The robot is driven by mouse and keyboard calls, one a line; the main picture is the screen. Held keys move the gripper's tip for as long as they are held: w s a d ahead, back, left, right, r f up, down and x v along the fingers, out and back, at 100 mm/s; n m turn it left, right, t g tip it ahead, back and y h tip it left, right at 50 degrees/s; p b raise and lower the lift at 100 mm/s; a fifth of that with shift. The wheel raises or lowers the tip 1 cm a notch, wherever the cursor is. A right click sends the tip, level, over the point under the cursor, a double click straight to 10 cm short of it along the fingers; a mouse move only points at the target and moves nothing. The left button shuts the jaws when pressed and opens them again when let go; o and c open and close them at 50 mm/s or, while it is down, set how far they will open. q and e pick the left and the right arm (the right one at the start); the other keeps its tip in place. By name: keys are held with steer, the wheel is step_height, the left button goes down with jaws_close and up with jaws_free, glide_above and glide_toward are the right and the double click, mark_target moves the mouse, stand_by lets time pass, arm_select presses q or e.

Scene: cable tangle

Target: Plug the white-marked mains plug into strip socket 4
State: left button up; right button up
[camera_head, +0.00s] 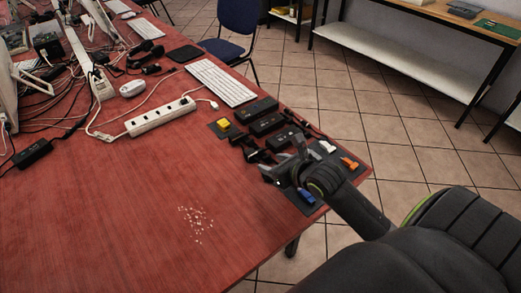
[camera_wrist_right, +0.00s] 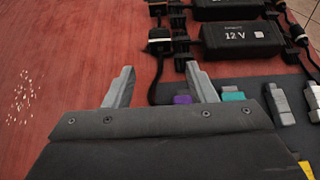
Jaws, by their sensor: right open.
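A white power strip (camera_head: 160,117) with a row of sockets lies on the red table; I cannot read its socket numbers. Black adapters (camera_head: 268,123) lie together near the right edge; one 12 V adapter (camera_wrist_right: 241,38) shows close up in the right wrist view. A black plug-like end with a pale mark (camera_wrist_right: 159,42) lies left of it on a cable; I cannot tell if this is the white-marked mains plug. My right gripper (camera_head: 281,163) is open and empty, its fingers (camera_wrist_right: 160,70) apart just short of that end. My left gripper is out of view.
A dark mat holds small coloured connectors, including blue (camera_head: 306,196) and orange (camera_head: 348,162) ones. Tangled cables fill the far left. The front left table is clear except pale crumbs (camera_head: 195,224).

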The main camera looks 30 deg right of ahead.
mark_target(254, 156)
steer(key=shift+x, duration=0.75)
steer(key=b+x, duration=0.2)
steer(key=x, duration=0.1)
steer(key=b+x, duration=0.2)
steer(key=x, duration=0.1)
steer(key=shift+a+b, duration=0.1)
steer(key=shift+b, duration=0.3)
steer(key=shift+b+x, duration=0.75)
steer(key=shift+x, duration=0.2)
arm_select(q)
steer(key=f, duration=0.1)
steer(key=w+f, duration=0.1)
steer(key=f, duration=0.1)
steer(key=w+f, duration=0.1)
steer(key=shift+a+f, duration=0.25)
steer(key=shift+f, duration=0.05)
arm_select(e)
steer(key=shift+r, duration=0.15)
steer(key=shift+c, duration=0.3)
